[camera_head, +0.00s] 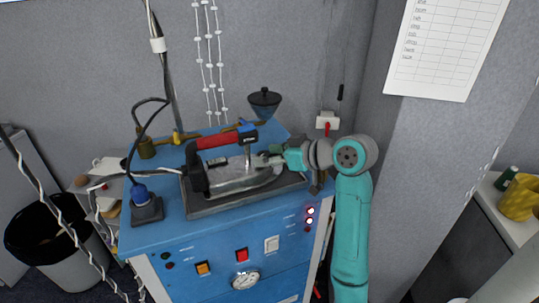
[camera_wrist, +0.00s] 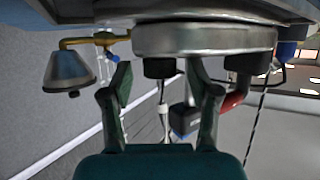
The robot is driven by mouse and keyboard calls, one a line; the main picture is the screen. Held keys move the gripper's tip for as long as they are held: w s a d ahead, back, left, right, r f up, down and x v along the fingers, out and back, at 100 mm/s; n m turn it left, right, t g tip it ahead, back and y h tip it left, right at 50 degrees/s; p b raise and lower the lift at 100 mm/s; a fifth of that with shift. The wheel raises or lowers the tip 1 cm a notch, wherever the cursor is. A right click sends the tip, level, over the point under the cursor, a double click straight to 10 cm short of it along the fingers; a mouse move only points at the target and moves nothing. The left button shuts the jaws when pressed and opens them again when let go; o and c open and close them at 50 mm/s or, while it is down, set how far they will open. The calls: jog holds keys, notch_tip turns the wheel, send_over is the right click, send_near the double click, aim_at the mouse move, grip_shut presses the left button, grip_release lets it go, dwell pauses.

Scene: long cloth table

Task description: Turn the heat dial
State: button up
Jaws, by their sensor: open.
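The iron (camera_head: 246,174) has a silver body and a red handle (camera_head: 221,138). It lies on a dark rest on the blue steam unit (camera_head: 160,236). My gripper (camera_head: 265,160) is at the iron's right end. In the wrist view its two fingers (camera_wrist: 159,78) stand apart, with nothing clearly held between them. There the iron's silver body (camera_wrist: 205,40) spans the top, and a dark knob-like part (camera_wrist: 160,67) shows between the fingertips. I cannot tell whether that part is the heat dial, or whether the fingers touch it.
A dark funnel (camera_head: 264,104) stands behind the iron. A black cable (camera_head: 143,124) rises at the left. The unit's front has a gauge (camera_head: 245,281), switches and red lamps (camera_head: 310,211). A grey wall is close behind; a bin (camera_head: 48,238) stands at the left.

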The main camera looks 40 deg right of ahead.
jog(key=c, duration=1.2)
jog(key=shift+o, duration=0.2)
jog(key=shift+a+h, duration=0.1)
jog(key=shift+h, duration=0.2)
jog(key=m+h, duration=0.3)
jog(key=shift+a+m+h, duration=0.3)
jog(key=shift+a, duration=0.05)
jog(key=m+h, duration=0.1)
jog(key=h, duration=0.1)
jog(key=m+g+h, duration=0.1)
jog(key=m+h, duration=0.1)
jog(key=m+g+h, duration=0.1)
jog(key=m, duration=0.1)
jog(key=shift+w+a+h, duration=0.15)
jog(key=shift+a+h, duration=0.1)
jog(key=shift+h, duration=0.15)
jog(key=shift+m, duration=0.4)
jog(key=o, duration=1.2)
jog(key=shift+c, duration=0.2)
